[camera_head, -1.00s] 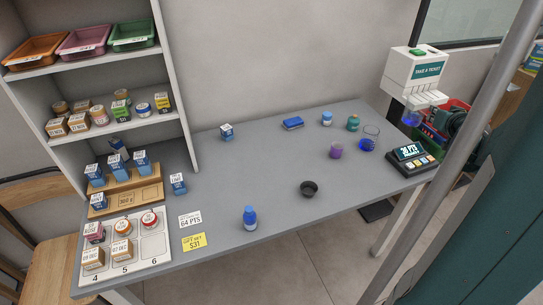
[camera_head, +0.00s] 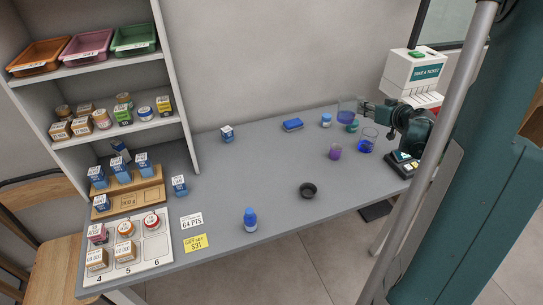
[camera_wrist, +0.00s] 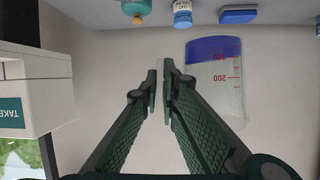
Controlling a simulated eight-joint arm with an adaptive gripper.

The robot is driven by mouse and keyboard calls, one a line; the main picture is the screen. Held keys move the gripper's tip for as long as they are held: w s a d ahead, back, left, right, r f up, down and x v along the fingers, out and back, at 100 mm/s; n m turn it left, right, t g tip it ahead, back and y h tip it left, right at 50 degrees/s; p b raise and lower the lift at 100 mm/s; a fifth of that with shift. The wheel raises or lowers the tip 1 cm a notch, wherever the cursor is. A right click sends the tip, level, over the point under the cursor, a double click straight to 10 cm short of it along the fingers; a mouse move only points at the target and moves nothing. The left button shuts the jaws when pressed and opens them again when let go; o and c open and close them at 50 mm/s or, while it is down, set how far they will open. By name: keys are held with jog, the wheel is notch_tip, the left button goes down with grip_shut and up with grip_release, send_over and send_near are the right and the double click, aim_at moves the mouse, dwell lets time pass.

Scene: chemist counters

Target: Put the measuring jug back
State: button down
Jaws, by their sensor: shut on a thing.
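The measuring jug (camera_head: 347,116) is clear, with blue liquid in its lower part. It is up off the counter at the back right in the head view. My gripper (camera_head: 362,106) is at its right side, shut on it. In the wrist view, the jug (camera_wrist: 228,84) with red graduations is beside the right finger of my gripper (camera_wrist: 160,90). The fingers are close together with a narrow gap; the exact part of the jug they hold is not clear. A second clear vessel with blue liquid (camera_head: 366,146) stands on the counter below and to the right.
A teal bottle (camera_head: 351,127), a blue-white jar (camera_head: 326,120) and a blue box (camera_head: 292,124) are near the jug. A purple cup (camera_head: 335,152) and a black bowl (camera_head: 308,190) stand nearer. The ticket dispenser (camera_head: 411,73) is at right. The counter's middle is largely clear.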

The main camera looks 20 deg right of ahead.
jog(key=w+a+r+n+g+y+p, duration=0.1)
jog(key=w+a+n+y, duration=0.2)
jog(key=a, duration=0.8)
jog(key=w+a+n+g+y+p, duration=0.1)
jog(key=w+a+n+y, duration=0.2)
jog(key=a, duration=0.8)
jog(key=w+a+r+n+g+y+p, duration=0.1)
jog(key=w+a+n+g+y, duration=0.2)
jog(key=a, duration=0.8)
jog(key=shift+t+y, duration=0.3)
jog(key=shift+t, duration=0.4)
notch_tip(320, 180, down, 5)
jog(key=shift+w+d+f, duration=0.1)
jog(key=shift+f, duration=0.1)
jog(key=shift+f+b, duration=0.8)
jog(key=shift+f, duration=2.35)
jog(key=shift+f, duration=0.1)
jog(key=shift+f+b, duration=0.45)
jog(key=shift+f, duration=1.3)
jog(key=shift+f, duration=0.2)
